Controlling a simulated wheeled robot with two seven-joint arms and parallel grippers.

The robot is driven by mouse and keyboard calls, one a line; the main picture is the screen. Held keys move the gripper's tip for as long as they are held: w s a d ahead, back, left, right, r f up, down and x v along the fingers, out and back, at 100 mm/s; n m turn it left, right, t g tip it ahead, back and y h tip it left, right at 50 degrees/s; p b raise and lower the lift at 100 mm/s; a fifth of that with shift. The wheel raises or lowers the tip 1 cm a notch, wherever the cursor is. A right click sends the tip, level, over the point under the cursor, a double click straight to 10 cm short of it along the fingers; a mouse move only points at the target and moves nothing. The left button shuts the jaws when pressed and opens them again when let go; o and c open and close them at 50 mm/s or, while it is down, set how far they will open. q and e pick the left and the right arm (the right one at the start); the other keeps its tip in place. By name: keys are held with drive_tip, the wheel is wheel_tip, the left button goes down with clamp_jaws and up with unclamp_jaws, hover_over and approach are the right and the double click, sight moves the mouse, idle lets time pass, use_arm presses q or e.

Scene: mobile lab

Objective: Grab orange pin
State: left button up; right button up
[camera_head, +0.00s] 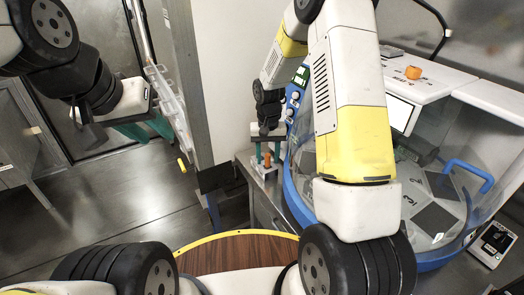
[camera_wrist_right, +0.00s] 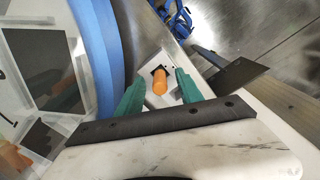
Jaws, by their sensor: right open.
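The orange pin (camera_wrist_right: 159,82) stands up from a small white block (camera_wrist_right: 152,66) in the right wrist view. It also shows in the head view (camera_head: 267,158), low on the narrow ledge left of the blue-rimmed machine. My right gripper (camera_wrist_right: 158,90) is open, with one teal finger on each side of the pin. I see gaps between the pin and both fingers. In the head view my right gripper (camera_head: 266,150) points down over the pin. My left gripper (camera_head: 146,128) is far to the left, with its teal fingers apart and nothing seen between them.
The blue-rimmed machine (camera_head: 292,185) stands right beside my right gripper; its curved blue wall (camera_wrist_right: 95,50) shows in the wrist view. An orange knob (camera_head: 413,72) sits on the machine's white top. A dark plate (camera_head: 217,177) juts out left of the pin. Open floor (camera_head: 110,195) lies left.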

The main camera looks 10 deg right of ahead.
clamp_jaws()
drive_tip(key=shift+r, duration=0.1)
idle(0.3)
